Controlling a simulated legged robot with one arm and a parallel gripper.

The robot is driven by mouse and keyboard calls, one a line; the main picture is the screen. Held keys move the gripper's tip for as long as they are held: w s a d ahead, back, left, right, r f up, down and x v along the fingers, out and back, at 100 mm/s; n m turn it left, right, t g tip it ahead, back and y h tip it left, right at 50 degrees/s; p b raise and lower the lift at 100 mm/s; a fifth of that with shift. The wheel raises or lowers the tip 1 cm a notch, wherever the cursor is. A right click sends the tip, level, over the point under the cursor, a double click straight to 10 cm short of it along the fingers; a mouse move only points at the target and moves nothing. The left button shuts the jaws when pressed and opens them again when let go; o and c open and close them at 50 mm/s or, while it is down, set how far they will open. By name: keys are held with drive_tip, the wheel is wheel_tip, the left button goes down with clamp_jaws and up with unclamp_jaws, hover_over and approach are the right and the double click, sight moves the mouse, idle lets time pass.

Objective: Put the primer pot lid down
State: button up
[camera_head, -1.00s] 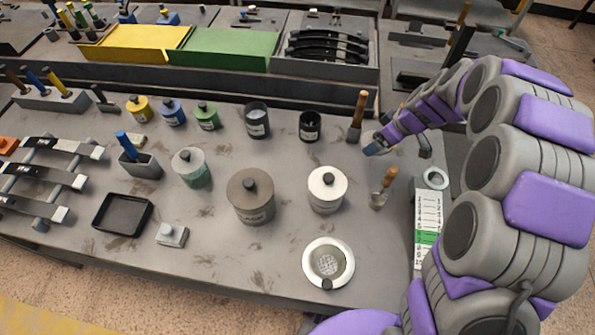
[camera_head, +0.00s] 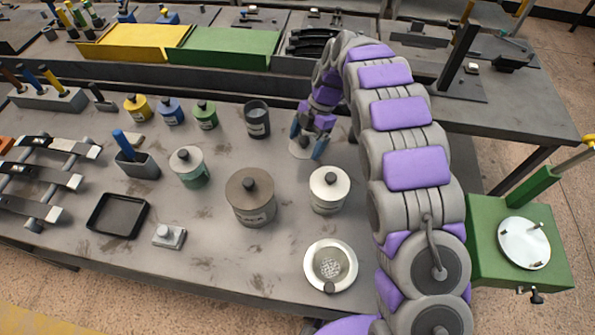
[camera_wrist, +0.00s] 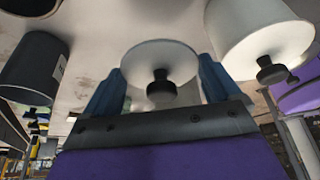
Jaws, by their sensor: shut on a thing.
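The lid, a pale round disc with a black knob, is between the fingers of my gripper (camera_wrist: 160,92) in the wrist view (camera_wrist: 144,58). In the head view my gripper (camera_head: 308,142) is shut on the lid (camera_head: 300,153), over the bench behind the white pot (camera_head: 328,192). The lid is at or just above the bench top; I cannot tell whether it touches. A dark pot without a lid (camera_head: 257,120) stands to its left, and it also shows in the wrist view (camera_wrist: 32,65). I cannot tell which pot is the primer pot.
A brown pot (camera_head: 250,203) and a teal pot (camera_head: 187,168) stand left of the white pot. A white dish with mesh (camera_head: 345,277) lies in front. Small yellow (camera_head: 137,109), blue (camera_head: 170,112) and green (camera_head: 205,117) pots line the back. A green stand (camera_head: 490,260) is at right.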

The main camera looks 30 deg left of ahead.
sight(298, 172)
drive_tip(key=shift+s+a+f+n+h, duration=0.3)
drive_tip(key=shift+s+a+n, duration=0.4)
drive_tip(key=shift+n, duration=0.1)
wheel_tip(298, 172, down, 10)
drive_tip(key=shift+r+b, duration=0.15)
drive_tip(key=shift+b, duration=1.1)
drive_tip(key=shift+d+f, duration=0.1)
drive_tip(key=shift+f, duration=0.25)
